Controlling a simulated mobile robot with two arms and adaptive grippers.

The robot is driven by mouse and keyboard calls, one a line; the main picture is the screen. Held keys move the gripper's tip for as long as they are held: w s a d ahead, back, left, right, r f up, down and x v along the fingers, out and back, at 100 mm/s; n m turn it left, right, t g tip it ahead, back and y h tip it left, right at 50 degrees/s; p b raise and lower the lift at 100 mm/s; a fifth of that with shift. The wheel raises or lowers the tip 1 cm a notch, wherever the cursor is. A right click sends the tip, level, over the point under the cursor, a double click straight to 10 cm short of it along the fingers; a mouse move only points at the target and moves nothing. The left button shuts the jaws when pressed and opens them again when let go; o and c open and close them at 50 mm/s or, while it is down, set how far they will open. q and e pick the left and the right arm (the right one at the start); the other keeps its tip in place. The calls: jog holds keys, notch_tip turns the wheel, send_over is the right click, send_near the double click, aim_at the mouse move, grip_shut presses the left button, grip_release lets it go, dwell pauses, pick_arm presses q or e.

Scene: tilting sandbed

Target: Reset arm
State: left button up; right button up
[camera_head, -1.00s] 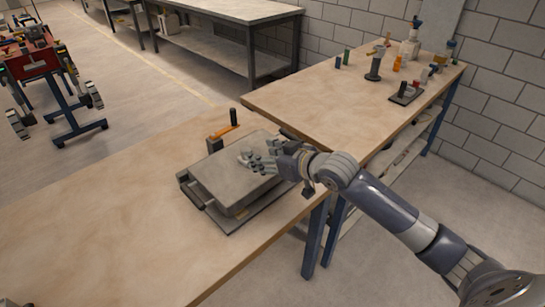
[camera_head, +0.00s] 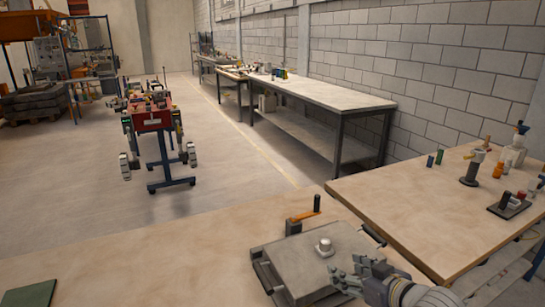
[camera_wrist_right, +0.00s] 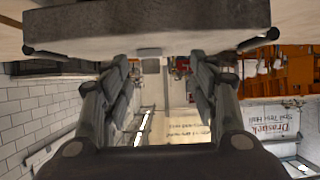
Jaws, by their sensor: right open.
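The sandbed (camera_head: 308,265) is a flat grey box on the near table, with a small round light knob (camera_head: 324,246) on its top and dark handles at its sides. My right gripper (camera_head: 350,276) is open and empty at the sandbed's right front side, close to the knob; whether it touches the box cannot be told. In the right wrist view its two fingers (camera_wrist_right: 160,85) are spread with nothing between them, and a grey slab, probably the sandbed, fills the top (camera_wrist_right: 150,22). My left gripper does not show.
A second table (camera_head: 415,210) at the right holds bottles and small tools (camera_head: 470,172). A green mat (camera_head: 28,293) lies at the near left. The near table's middle is clear.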

jog(key=s+a+f+g+h, duration=0.2)
jog(key=s+a+f+g, duration=0.15)
jog(key=s+f, duration=0.8)
jog(key=s+d+f+m+g+h, duration=0.1)
jog(key=s+f+g, duration=0.2)
jog(key=s, duration=0.7)
jog(key=s+f+m+g+h, duration=0.1)
jog(key=s+f+g, duration=0.1)
jog(key=s, duration=0.7)
notch_tip(320, 180, down, 26)
jog(key=g, duration=0.1)
jog(key=s+d+f+g, duration=0.1)
jog(key=s+d+f, duration=0.2)
jog(key=s+f, duration=1.3)
jog(key=shift+s+f+h, duration=0.3)
jog(key=shift+s+f, duration=0.05)
jog(key=shift+s, duration=0.65)
jog(key=shift+d+g, duration=0.1)
jog(key=shift+g, duration=0.15)
